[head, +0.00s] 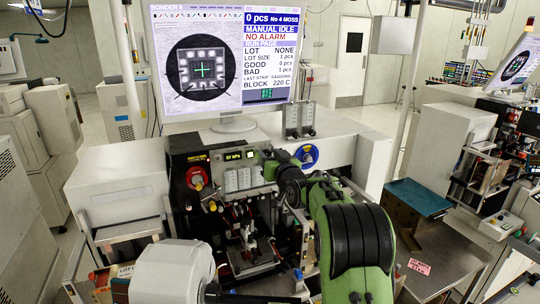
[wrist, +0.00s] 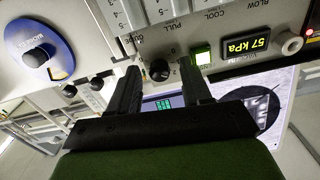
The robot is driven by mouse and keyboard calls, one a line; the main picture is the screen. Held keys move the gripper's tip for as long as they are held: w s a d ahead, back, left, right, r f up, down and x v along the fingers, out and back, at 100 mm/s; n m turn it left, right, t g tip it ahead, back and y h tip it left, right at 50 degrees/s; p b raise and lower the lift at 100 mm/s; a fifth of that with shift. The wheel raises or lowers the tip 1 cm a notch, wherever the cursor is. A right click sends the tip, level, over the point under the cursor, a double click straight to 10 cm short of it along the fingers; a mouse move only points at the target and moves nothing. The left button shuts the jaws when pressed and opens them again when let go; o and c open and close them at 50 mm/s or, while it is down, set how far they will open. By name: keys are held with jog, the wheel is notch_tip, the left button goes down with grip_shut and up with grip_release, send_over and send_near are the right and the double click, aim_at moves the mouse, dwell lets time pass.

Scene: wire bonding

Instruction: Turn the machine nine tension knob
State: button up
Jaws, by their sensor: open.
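The screen of machine nine (head: 223,62) reads "BONDER 9" in the head view. Its front panel lies below, where my green arm ends with my gripper (head: 266,162) at the panel. In the wrist view my gripper (wrist: 163,76) is open, with two black fingers pointing at the panel. A small round black knob (wrist: 159,70) with printed scale marks sits between the fingertips, and I see no clear contact. The lettering beside it is too small to confirm that it is the tension knob. In the head view my gripper and arm hide this part of the panel.
A lit pressure display (wrist: 247,44) reads 57 kPa beside a lit green button (wrist: 202,55). Two small black knobs (wrist: 84,87) and a blue dial (wrist: 62,57) are on the other side. A red knob (head: 197,178) and white sliders (head: 237,180) are left of my gripper.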

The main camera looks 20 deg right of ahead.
jog(key=shift+c, duration=0.3)
grip_shut()
jog(key=shift+m, duration=0.3)
